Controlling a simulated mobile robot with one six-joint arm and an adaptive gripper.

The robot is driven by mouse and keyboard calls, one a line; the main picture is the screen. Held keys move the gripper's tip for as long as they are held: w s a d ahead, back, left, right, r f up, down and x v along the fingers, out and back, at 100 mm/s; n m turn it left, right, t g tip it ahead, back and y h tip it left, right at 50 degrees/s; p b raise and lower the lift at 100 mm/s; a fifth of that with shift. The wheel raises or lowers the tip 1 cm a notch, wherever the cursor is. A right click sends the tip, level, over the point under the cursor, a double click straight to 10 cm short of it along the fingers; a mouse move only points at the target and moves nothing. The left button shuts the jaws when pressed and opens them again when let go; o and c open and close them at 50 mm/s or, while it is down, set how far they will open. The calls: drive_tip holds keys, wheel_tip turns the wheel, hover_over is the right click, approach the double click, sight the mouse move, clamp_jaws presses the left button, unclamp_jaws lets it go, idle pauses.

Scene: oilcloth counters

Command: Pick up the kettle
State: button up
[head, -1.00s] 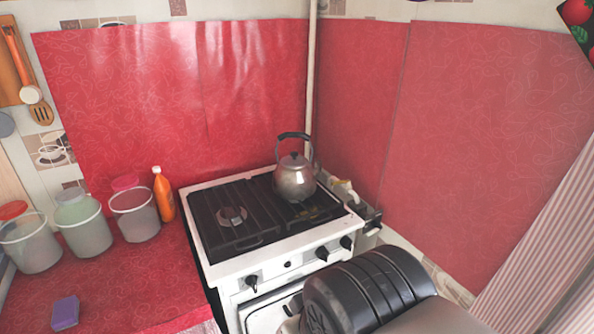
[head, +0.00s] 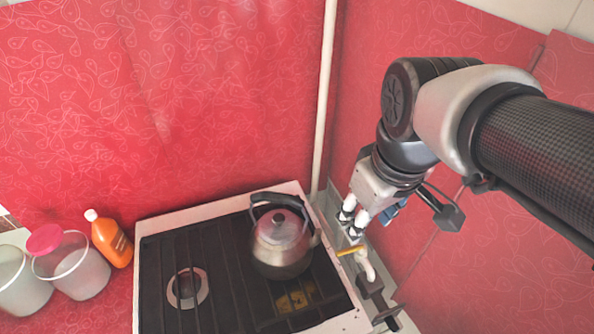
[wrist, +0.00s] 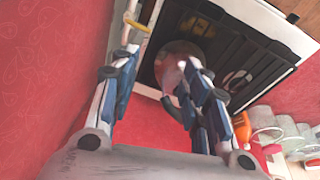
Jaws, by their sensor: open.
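The metal kettle (head: 281,243) stands upright on the back right of the stove, its dark handle arched over the lid. In the wrist view the kettle (wrist: 176,62) is partly hidden behind one of my fingers. My gripper (head: 348,222) is open and empty, to the right of the kettle and apart from it in the head view. In the wrist view my gripper's two blue-and-white fingers (wrist: 160,70) are spread wide.
The stove (head: 215,270) has a black grate and white rim. A pale vertical pipe (head: 324,100) stands behind. An orange bottle (head: 110,240) and clear buckets (head: 75,268) stand at the left.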

drive_tip(key=w+a+r+n+g+p, duration=0.2)
drive_tip(key=w+a+r+n+p, duration=0.45)
drive_tip(key=w+a, duration=0.2)
drive_tip(key=n+p, duration=0.4)
drive_tip(key=p, duration=0.1)
hover_over(278, 194)
drive_tip(key=s, duration=0.1)
drive_tip(key=f, duration=0.1)
drive_tip(key=shift+g+h, duration=0.3)
drive_tip(key=shift+g, duration=0.1)
drive_tip(key=f+b, duration=0.1)
drive_tip(key=f, duration=1.1)
drive_tip(key=shift+a+f, duration=0.2)
drive_tip(key=shift+w+d+f+b, duration=0.1)
drive_tip(key=shift+w+f+b, duration=0.05)
drive_tip(key=shift+f, duration=0.75)
drive_tip(key=shift+w+f+b, duration=0.15)
drive_tip(key=shift+f+b, duration=0.05)
drive_tip(key=shift+f, duration=0.65)
drive_tip(key=shift+w+d+f+b, duration=0.1)
drive_tip(key=shift+w+f+b, duration=0.05)
drive_tip(key=shift+f, duration=0.75)
drive_tip(key=shift+c, duration=0.2)
clamp_jaws()
drive_tip(key=shift+r, duration=0.1)
